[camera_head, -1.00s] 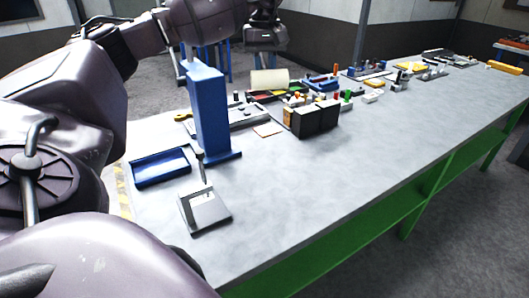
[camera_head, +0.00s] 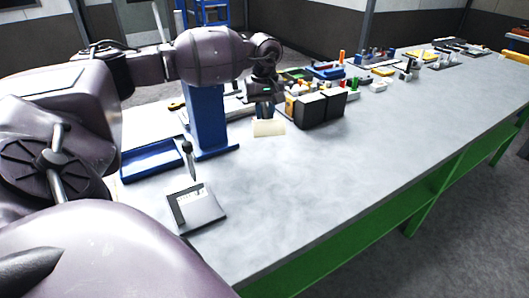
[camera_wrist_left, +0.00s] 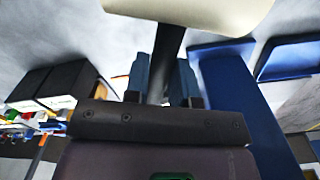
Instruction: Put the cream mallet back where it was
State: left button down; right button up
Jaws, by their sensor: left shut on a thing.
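My left gripper (camera_head: 264,105) points down over the bench and is shut on the cream mallet (camera_head: 268,128). In the left wrist view, the dark handle runs between the fingers (camera_wrist_left: 163,80), and the cream head (camera_wrist_left: 195,12) lies beyond the fingertips. In the head view, the head hangs below the gripper, just right of the tall blue stand (camera_head: 208,118) and left of the dark boxes (camera_head: 311,110). I cannot tell whether the head touches the bench. The blue stand also shows in the left wrist view (camera_wrist_left: 245,105). My right gripper is not in view.
A blue tray (camera_head: 150,163) lies left of the stand. A grey square plate (camera_head: 199,208) and an upright dark-handled tool (camera_head: 189,160) are in front. Several small parts crowd the bench behind the boxes. The front middle of the grey bench (camera_head: 300,180) is clear.

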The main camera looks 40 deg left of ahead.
aim_at(265, 160)
pick_arm(q)
notch_tip(265, 160, down, 14)
jog(key=shift+w+f, duration=0.1)
jog(key=shift+f, duration=0.05)
jog(key=c, duration=0.9)
grip_release()
jog(key=shift+c, duration=0.2)
notch_tip(265, 160, up, 12)
dwell(0.5)
